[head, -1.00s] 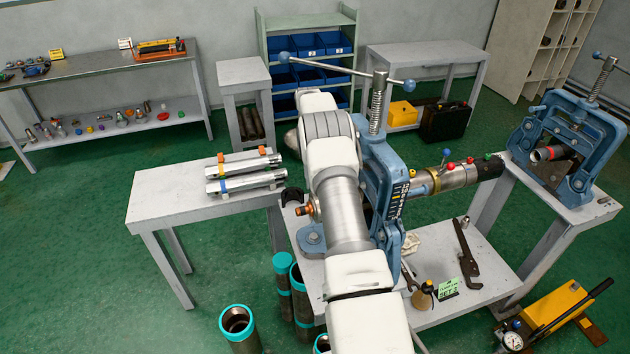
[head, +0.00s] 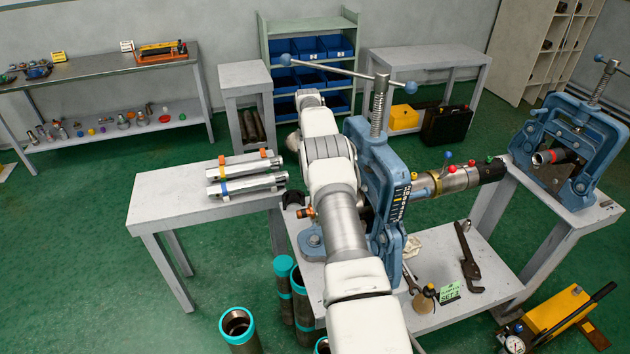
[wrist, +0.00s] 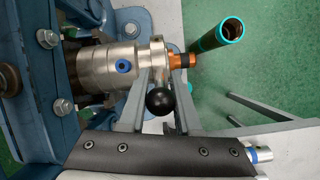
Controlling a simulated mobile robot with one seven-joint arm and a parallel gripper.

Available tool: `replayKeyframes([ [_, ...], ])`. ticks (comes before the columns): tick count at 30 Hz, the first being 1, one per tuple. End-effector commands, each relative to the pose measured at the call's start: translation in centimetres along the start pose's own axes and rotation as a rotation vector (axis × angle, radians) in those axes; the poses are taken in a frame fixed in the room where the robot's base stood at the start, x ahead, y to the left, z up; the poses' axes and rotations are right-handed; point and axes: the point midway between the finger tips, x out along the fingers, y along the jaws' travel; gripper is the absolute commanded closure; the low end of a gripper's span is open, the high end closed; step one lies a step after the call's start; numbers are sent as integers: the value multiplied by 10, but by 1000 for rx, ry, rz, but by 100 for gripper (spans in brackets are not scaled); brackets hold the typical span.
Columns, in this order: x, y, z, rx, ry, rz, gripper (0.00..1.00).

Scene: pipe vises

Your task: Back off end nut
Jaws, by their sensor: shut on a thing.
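A silver pipe assembly passes through the blue pipe vise (head: 385,190) on the near bench. In the wrist view its stepped silver body (wrist: 95,72) carries a blue plug. The silver end nut (wrist: 157,58), as I take it, is a flanged collar with a black ball handle (wrist: 160,101). A copper-coloured fitting (wrist: 184,60) sticks out beyond it; it also shows in the head view (head: 305,212). My gripper (wrist: 164,72) has one grey finger on each side of the collar and is shut on it. My arm hides the gripper in the head view.
The vise body (wrist: 45,90) stands close left of my fingers in the wrist view. Teal-rimmed pipes (head: 238,326) stand on the floor by the bench. A wrench (head: 467,257) lies on the bench. A second vise (head: 570,150) holds another pipe.

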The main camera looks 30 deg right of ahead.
Motion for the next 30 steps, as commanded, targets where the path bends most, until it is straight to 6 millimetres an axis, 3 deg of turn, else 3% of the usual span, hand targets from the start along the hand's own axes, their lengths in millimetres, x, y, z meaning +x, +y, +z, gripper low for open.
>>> replayKeyframes([
  [1, 0, 2, 0, 3, 3, 2, 100],
  [2, 0, 2, 0, 3, 3, 2, 63],
  [3, 0, 2, 0, 3, 2, 2, 55],
  [30, 0, 2, 9, -1, 76, -15, 55],
])
